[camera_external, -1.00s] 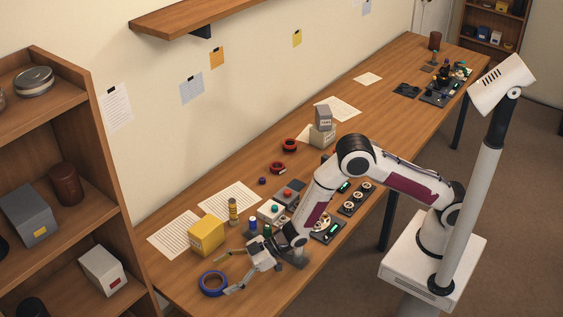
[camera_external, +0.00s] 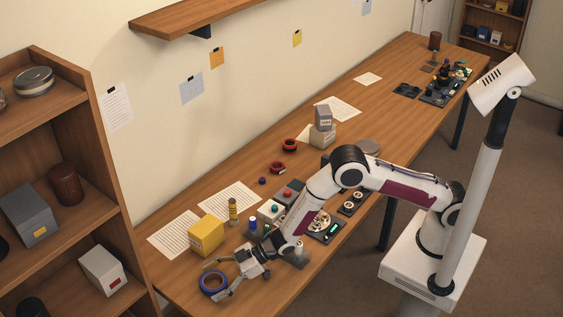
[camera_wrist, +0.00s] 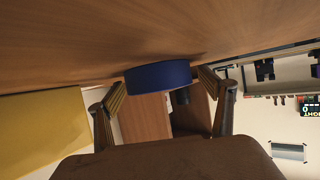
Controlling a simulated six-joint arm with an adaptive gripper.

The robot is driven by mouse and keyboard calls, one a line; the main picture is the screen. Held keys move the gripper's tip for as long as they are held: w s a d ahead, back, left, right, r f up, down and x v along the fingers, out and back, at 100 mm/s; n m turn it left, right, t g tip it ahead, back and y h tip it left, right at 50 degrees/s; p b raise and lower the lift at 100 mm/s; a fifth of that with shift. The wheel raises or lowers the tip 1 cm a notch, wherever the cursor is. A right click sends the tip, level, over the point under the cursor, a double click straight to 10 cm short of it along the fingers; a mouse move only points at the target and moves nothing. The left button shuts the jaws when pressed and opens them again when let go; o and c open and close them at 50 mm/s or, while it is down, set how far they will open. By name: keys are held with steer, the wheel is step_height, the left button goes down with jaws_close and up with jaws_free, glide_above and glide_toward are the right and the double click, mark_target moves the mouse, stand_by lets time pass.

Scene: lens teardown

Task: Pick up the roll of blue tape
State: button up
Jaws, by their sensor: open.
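The roll of blue tape (camera_external: 213,283) lies flat on the wooden table near its left end. My gripper (camera_external: 216,276) is open and low over the table, with one finger on either side of the tape roll. In the wrist view the blue tape (camera_wrist: 158,77) shows edge-on ahead, between the two spread fingertips of my gripper (camera_wrist: 163,93). A small gap to the right fingertip is hard to judge; I cannot tell whether it touches. The tape rests on the table.
A yellow box (camera_external: 206,236) stands just behind the tape, near the far finger; it also shows at the left in the wrist view (camera_wrist: 40,130). Boxes with buttons (camera_external: 271,210) and a small yellow cylinder (camera_external: 233,209) stand farther right. The table's front edge is close.

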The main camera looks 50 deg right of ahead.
steer(key=c, duration=1.2)
steer(key=shift+r, duration=0.2)
steer(key=shift+c, duration=0.2)
step_height(320, 180, up, 10)
steer(key=shift+f, duration=0.15)
